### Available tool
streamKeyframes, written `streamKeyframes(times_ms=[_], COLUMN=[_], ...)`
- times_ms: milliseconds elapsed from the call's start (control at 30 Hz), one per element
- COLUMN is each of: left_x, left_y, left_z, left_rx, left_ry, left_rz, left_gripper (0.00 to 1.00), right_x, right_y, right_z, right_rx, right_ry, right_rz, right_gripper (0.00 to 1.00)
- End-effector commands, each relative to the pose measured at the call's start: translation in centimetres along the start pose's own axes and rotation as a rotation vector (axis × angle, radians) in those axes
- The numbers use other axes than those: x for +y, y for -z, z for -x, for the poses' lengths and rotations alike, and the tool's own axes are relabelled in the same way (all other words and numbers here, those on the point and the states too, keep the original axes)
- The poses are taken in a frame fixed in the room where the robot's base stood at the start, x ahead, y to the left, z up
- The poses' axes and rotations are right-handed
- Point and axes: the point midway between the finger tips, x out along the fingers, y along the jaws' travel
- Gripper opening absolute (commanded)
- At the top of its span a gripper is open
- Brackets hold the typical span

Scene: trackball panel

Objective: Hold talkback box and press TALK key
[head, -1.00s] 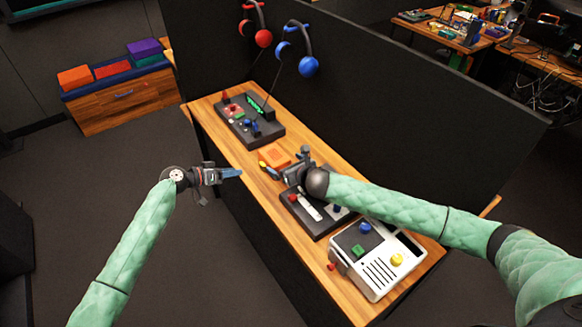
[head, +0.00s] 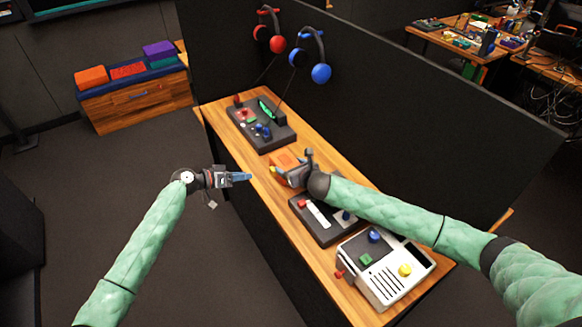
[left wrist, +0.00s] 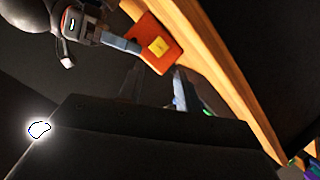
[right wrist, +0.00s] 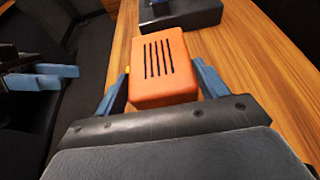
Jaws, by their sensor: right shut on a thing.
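The orange talkback box (head: 285,160) is between the fingers of my right gripper (head: 284,172), above the back half of the desk. The right wrist view shows the slotted face of the box (right wrist: 163,70) with a finger on each side. The left wrist view shows another face of the box (left wrist: 150,55) with a square yellow key (left wrist: 158,47), taken to be the TALK key. My left gripper (head: 241,177) is empty in the air left of the desk, pointing toward the box. Its fingers (left wrist: 156,88) look slightly apart, and it is clear of the key.
The wooden desk (head: 222,138) carries a dark panel (head: 262,128) at the back, another dark panel (head: 325,222) in the middle and a white console (head: 385,290) at the front. A black partition (head: 400,130) with red and blue headphones stands behind. Space left of the desk is free.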

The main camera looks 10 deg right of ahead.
Motion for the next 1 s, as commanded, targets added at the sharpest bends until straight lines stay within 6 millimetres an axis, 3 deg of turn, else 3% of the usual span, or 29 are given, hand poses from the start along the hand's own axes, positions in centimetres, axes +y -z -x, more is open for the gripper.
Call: streamKeyframes(times_ms=[33,167,1000], left_x=[0.00,0.00,0.00], left_y=[0.00,0.00,0.00], left_z=[0.00,0.00,0.00], left_rx=[0.000,0.000,0.000], left_ry=[0.000,0.000,0.000], left_rz=[0.000,0.000,0.000], left_gripper=[0.25,0.00,0.00], right_x=[0.00,0.00,0.00], right_y=[0.02,0.02,0.05], right_z=[0.00,0.01,0.01], right_rx=[0.000,0.000,0.001], right_ry=[0.000,0.000,0.000], right_rz=[0.000,0.000,0.000], right_gripper=[0.46,0.46,0.46])
